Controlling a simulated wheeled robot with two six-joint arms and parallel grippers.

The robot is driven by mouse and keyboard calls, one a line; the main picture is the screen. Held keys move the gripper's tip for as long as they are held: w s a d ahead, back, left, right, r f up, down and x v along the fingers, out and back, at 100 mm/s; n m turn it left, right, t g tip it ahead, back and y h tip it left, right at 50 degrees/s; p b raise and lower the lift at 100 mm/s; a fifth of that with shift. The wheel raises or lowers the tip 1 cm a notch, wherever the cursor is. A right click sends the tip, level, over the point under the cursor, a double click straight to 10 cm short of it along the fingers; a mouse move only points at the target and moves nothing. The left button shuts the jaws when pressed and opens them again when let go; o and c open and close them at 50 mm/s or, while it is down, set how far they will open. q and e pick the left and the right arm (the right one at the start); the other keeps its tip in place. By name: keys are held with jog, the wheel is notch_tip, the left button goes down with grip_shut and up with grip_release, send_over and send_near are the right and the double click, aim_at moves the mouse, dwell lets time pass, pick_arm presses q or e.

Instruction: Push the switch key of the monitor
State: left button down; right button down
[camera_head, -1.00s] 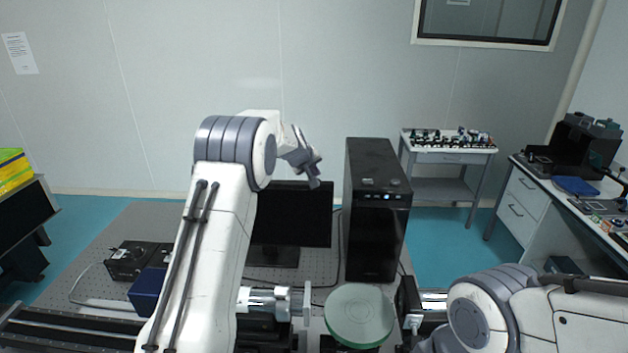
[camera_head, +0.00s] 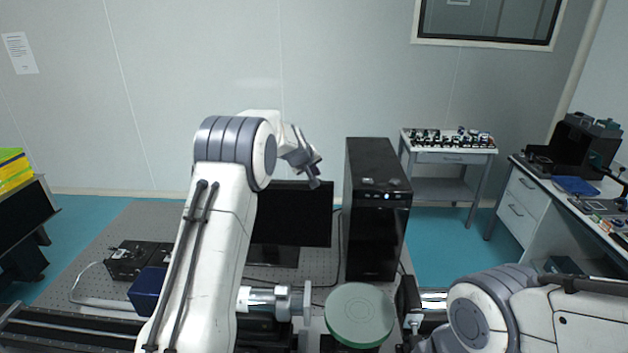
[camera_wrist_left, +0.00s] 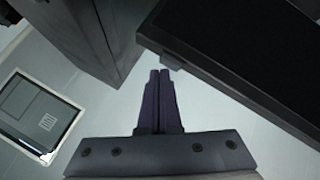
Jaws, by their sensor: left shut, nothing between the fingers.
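The monitor (camera_head: 310,215) is a black screen on a stand, standing on the perforated table and partly hidden behind my left arm. My left gripper (camera_head: 315,183) is at the monitor's top edge in the head view, pointing down to the right. In the left wrist view the gripper (camera_wrist_left: 160,74) is shut and empty, its two dark fingers together. The monitor's dark panel (camera_wrist_left: 245,60) fills the upper right there. A small tab (camera_wrist_left: 172,63) on its edge lies close to the fingertips; I cannot tell whether they touch, or whether it is the switch key. My right gripper is not in view.
A black computer tower (camera_head: 375,215) stands just right of the monitor. Black boxes (camera_head: 130,258) and a blue box (camera_head: 149,290) lie on the table (camera_head: 110,235) at the left. A white cart (camera_head: 447,158) and a side desk (camera_head: 530,195) stand farther right.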

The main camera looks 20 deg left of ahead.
pick_arm(q)
jog(key=shift+f, duration=0.4)
jog(key=shift+r, duration=0.45)
notch_tip(320, 180, up, 6)
jog(key=p, duration=0.4)
jog(key=shift+p, duration=0.4)
